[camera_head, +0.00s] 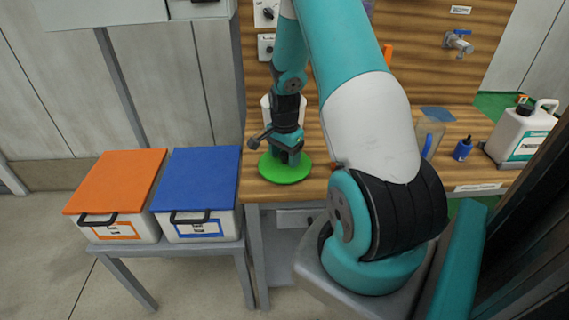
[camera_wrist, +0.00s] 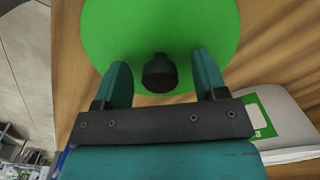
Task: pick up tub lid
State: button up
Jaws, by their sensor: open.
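The tub lid (camera_head: 285,171) is a bright green disc on the left end of the wooden bench. In the wrist view the lid (camera_wrist: 160,30) fills the upper middle, with a black knob (camera_wrist: 160,73) on it. My gripper (camera_head: 289,157) is over the lid in the head view. In the wrist view my gripper (camera_wrist: 163,78) is open, with one finger on each side of the knob. In the head view my gripper hides the knob.
A white tub with a green label (camera_wrist: 275,122) stands close by on the bench. Bins with orange (camera_head: 118,181) and blue (camera_head: 198,177) lids stand left of the bench. A white jug (camera_head: 522,133), a blue bottle (camera_head: 462,149) and a wall tap (camera_head: 458,42) are to the right.

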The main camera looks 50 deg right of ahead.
jog(key=c, duration=1)
jog(key=shift+c, duration=0.2)
